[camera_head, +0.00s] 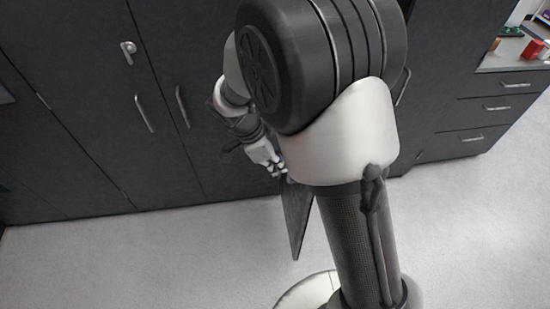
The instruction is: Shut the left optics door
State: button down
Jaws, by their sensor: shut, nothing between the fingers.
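A dark door panel (295,217) stands out from the dark cabinet front into the room, seen nearly edge-on. It looks like the left optics door standing open, but no label shows. My gripper (279,173) is shut and empty, close to the upper part of this panel. I cannot tell whether it touches the panel. My arm hides the door's hinge side and the cabinet opening behind it.
Dark cabinet doors with a bar handle (145,114), a second bar handle (182,106) and a lock (128,52) are closed at left. Drawers (492,108) under a counter stand at right. The pale floor (130,262) in front is clear.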

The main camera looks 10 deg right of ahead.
jog(key=d+f+b, duration=0.1)
jog(key=d+f, duration=0.3)
jog(key=d, duration=0.2)
jog(key=shift+f, duration=0.4)
